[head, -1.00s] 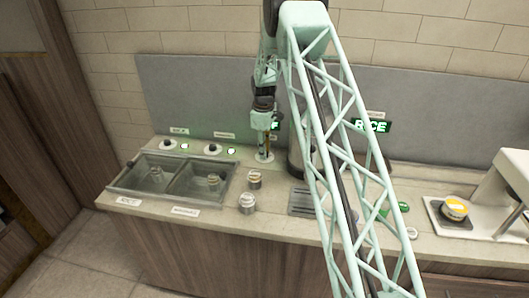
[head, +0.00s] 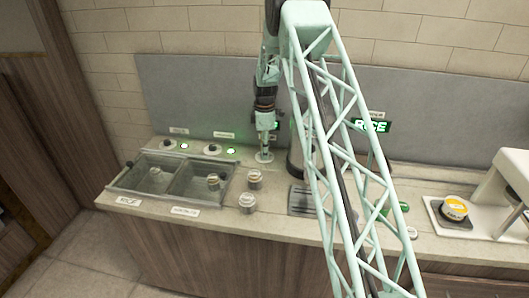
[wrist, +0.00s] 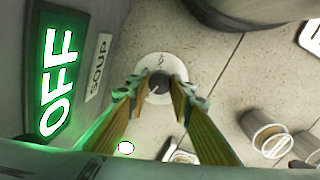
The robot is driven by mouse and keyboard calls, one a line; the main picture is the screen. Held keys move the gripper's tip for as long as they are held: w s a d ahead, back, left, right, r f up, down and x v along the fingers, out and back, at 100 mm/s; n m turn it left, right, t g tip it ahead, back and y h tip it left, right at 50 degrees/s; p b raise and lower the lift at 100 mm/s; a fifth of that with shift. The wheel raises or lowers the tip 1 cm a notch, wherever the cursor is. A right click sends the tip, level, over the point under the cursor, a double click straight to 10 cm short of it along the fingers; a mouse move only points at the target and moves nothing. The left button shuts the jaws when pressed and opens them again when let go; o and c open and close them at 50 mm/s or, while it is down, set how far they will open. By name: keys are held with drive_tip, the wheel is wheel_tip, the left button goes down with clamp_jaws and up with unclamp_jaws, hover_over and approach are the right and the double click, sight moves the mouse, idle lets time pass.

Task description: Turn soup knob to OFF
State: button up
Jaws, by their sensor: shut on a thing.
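The soup knob (wrist: 158,88) is a dark knob on a round white dial on the counter. In the wrist view my gripper (wrist: 158,96) has one finger on each side of it and is shut on it. A lit green sign reading OFF (wrist: 58,82) stands at the left, beside a SOUP label (wrist: 98,67). In the head view my gripper (head: 264,152) points down onto the white dial (head: 264,157); its fingers hide the knob, and the arm partly covers the green sign.
Two sauce wells (head: 130,188) and two other knobs with green lights (head: 231,151) are at the left. A RICE sign (head: 370,125) is lit at the right.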

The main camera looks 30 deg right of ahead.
drive_tip(key=o, duration=0.9)
drive_tip(key=shift+r, duration=0.2)
drive_tip(key=shift+s+a+r, duration=0.1)
drive_tip(key=shift+s+r, duration=0.05)
drive_tip(key=shift+r, duration=2.8)
drive_tip(key=shift+s+r, duration=0.15)
drive_tip(key=shift+r, duration=2.75)
drive_tip(key=shift+a+r, duration=0.1)
